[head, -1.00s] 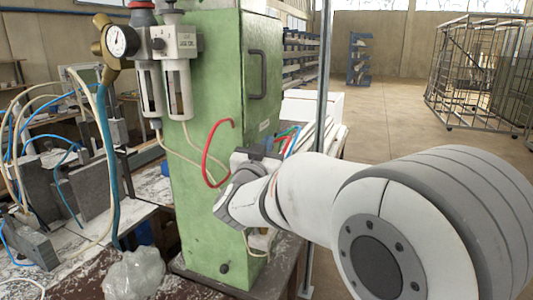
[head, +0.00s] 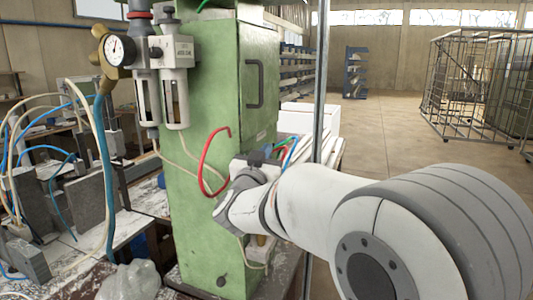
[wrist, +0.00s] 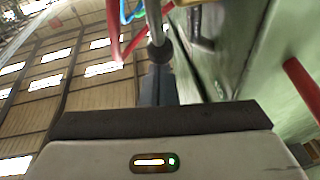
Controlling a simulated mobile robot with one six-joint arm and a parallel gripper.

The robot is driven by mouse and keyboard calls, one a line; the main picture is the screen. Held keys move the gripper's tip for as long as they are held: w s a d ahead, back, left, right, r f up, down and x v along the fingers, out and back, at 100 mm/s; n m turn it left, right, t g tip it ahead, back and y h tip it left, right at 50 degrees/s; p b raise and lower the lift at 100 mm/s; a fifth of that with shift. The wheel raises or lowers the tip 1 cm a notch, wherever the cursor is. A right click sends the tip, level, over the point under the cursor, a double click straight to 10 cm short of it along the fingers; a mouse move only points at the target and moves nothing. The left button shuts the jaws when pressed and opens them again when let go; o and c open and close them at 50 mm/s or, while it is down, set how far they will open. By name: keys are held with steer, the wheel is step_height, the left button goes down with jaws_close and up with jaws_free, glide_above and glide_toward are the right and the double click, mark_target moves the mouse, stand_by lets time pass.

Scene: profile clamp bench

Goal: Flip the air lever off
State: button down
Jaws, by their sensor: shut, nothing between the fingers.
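A green cabinet (head: 205,150) stands in the middle of the head view, with its side also at the right of the wrist view (wrist: 290,55). My gripper (wrist: 158,85) is shut and empty; its dark fingers point away in the wrist view. Just beyond the fingertips is a grey rod with a dark rounded end (wrist: 158,52), close to the cabinet face. It may be the air lever, but I cannot tell for sure, nor whether the fingers touch it. In the head view my wrist is against the cabinet's front right side and hides the fingertips.
A red hose (head: 204,160) loops beside my wrist, and it appears close at right in the wrist view (wrist: 303,85). A pressure gauge (head: 120,50) and filter bowls (head: 175,100) hang on the cabinet's left. A metal post (head: 319,80) stands behind my arm.

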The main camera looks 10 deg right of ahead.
steer(key=s+a+r+b, duration=0.1)
steer(key=s+a, duration=0.4)
steer(key=s, duration=0.6)
steer(key=shift+s+a+r, duration=0.25)
steer(key=shift+s+r, duration=0.15)
steer(key=shift+r, duration=0.15)
